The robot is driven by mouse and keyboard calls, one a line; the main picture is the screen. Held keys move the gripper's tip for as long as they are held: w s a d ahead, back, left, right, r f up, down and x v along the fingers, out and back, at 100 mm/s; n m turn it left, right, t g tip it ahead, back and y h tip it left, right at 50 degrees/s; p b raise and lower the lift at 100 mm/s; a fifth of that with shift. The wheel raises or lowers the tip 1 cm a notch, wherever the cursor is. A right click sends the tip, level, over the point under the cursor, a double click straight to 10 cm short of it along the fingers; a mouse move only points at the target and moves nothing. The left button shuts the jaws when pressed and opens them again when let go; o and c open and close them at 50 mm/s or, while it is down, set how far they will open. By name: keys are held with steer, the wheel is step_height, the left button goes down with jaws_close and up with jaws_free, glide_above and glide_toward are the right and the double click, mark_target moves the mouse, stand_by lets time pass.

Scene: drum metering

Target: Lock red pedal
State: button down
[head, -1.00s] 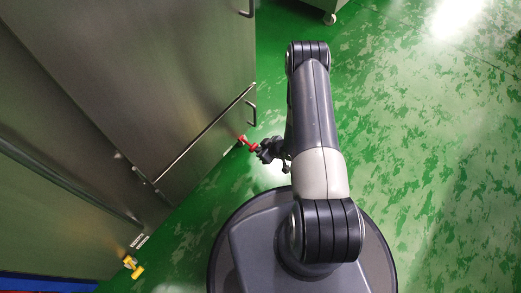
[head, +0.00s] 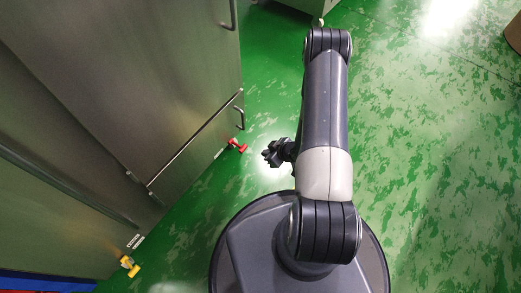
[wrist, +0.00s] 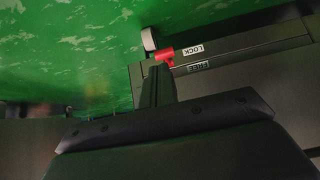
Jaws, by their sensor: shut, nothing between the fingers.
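The red pedal (head: 237,145) sticks out low from the edge of the steel cabinet, just above the green floor. It also shows in the wrist view (wrist: 165,54), beside a white LOCK label (wrist: 193,50) and a FREE label (wrist: 192,68). I cannot tell for sure which position it is set to. My gripper (head: 268,155) is shut and empty, right of the red pedal in the head view, with a strip of floor visible between them. In the wrist view my dark gripper (wrist: 156,82) hides part of the pedal's near side.
The steel cabinet (head: 130,90) with rails and handles fills the left. A yellow pedal (head: 130,265) sits at its lower edge. A caster wheel (wrist: 149,40) stands by the red pedal in the wrist view. Open green floor (head: 430,160) lies to the right.

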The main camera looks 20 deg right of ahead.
steer(key=r, duration=0.1)
steer(key=m+g+p, duration=0.1)
steer(key=m+p, duration=0.2)
steer(key=m, duration=1.5)
glide_toward(244, 148)
steer(key=shift+h, duration=0.5)
steer(key=b+x, duration=0.3)
steer(key=a+b+x, duration=0.1)
steer(key=b+x, duration=0.2)
steer(key=shift+w+f, duration=0.1)
steer(key=shift+f, duration=0.1)
